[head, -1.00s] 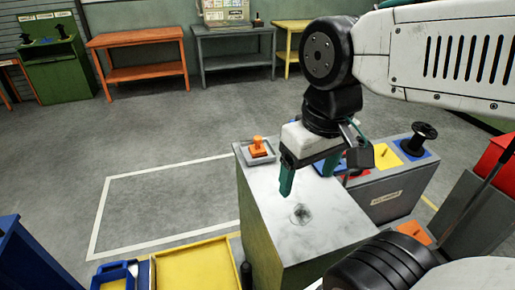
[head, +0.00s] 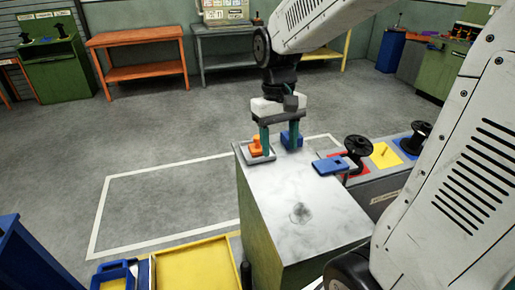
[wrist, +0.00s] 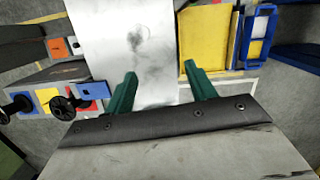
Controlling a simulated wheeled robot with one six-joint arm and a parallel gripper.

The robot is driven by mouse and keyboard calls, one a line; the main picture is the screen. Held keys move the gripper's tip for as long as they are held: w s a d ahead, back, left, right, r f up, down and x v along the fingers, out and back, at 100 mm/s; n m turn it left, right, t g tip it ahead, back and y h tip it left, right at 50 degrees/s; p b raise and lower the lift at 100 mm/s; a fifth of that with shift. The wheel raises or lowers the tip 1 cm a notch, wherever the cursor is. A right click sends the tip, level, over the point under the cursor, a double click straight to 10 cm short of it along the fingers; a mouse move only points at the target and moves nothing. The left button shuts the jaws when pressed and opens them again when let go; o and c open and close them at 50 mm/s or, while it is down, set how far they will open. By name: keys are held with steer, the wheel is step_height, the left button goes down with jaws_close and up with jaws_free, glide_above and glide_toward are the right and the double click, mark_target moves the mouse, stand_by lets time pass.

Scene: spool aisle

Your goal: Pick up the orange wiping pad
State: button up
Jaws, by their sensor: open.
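The orange wiping pad (head: 255,147) with its knob-like handle sits on a small grey tray (head: 262,159) at the far left corner of the pale marbled counter (head: 290,238). My gripper (head: 281,150) is open, fingers pointing down, by that corner. In the head view its left finger overlaps the right side of the pad; I cannot tell whether they touch. In the wrist view the open gripper (wrist: 157,77) has nothing between its fingers, and the pad is not seen there. A dark smudge (head: 300,213) marks the counter top; it also shows in the wrist view (wrist: 140,40).
A blue block (head: 291,139) shows behind my right finger. A flat blue piece (head: 330,167) lies at the counter's right edge. Black spools (head: 358,150) stand on coloured squares to the right. A yellow tray (head: 197,268) is at front left.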

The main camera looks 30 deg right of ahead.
steer(key=w+d+f, duration=0.4)
steer(key=w+f, duration=0.2)
steer(key=w, duration=0.5)
steer(key=w+d+f, duration=0.5)
steer(key=w+f, duration=0.1)
steer(key=w, duration=0.4)
steer(key=n+t, duration=0.1)
steer(key=t, duration=0.1)
glide_above(257, 136)
steer(key=shift+w+d+r, duration=0.1)
steer(key=shift+d+r, duration=0.2)
steer(key=f, duration=0.8)
steer(key=shift+a, duration=0.2)
steer(key=shift+r, duration=0.1)
steer(key=c, duration=1.2)
